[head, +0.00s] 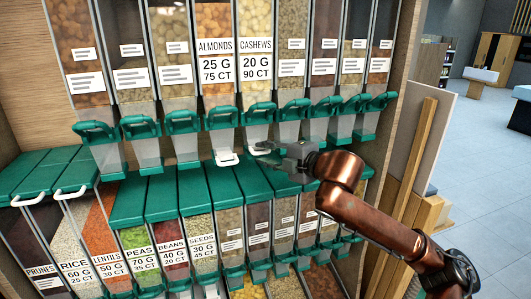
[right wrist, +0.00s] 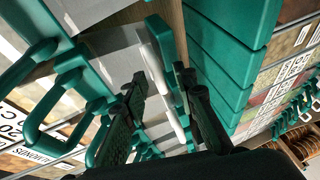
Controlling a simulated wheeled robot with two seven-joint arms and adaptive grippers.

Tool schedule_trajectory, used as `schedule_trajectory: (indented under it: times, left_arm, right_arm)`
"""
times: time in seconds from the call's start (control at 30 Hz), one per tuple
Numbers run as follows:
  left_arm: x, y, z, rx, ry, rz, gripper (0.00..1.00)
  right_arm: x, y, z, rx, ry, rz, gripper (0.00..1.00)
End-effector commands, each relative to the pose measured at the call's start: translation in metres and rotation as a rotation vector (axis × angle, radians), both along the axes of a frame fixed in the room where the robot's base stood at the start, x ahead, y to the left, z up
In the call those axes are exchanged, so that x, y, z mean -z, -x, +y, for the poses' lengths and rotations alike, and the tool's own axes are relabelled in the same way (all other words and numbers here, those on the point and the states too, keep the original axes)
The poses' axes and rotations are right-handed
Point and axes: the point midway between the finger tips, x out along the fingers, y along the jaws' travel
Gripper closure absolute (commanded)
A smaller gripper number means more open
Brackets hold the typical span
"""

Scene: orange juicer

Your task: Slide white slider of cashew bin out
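The cashew bin (head: 257,65) is in the top row, labelled CASHEWS, 20 G, 90 CT, with a green handle (head: 257,112) and a clear spout (head: 256,136). My right gripper (head: 264,149) is just under this spout, fingers pointing left. The cashew bin's white slider is mostly hidden by the gripper in the head view. In the right wrist view a white slider (right wrist: 160,50) runs up between the two finger lines, and the fingers (right wrist: 165,100) are apart. I cannot tell whether they touch it. My left gripper is not in view.
The almond bin (head: 215,70) stands left of the cashew bin, with its white slider (head: 227,158) under its spout. Green lids (head: 225,183) of the lower bins lie close below my right gripper. Open floor (head: 480,170) shows at the right.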

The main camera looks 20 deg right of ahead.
Motion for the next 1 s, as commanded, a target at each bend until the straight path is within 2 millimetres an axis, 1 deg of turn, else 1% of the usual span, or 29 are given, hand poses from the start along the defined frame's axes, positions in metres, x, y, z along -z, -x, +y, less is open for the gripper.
schedule_trajectory:
  times: [0.17,0.53,1.0]
  left_arm:
    - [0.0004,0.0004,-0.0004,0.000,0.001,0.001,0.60]
    - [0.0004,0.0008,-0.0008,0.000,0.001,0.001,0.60]
    - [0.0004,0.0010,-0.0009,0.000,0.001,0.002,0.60]
  right_arm:
    - [0.0001,0.0001,0.0000,0.000,0.000,0.000,0.75]
    - [0.0000,0.0003,-0.0003,0.000,-0.001,0.000,1.00]
    - [0.0002,0.0004,-0.0005,0.000,-0.001,0.000,1.00]
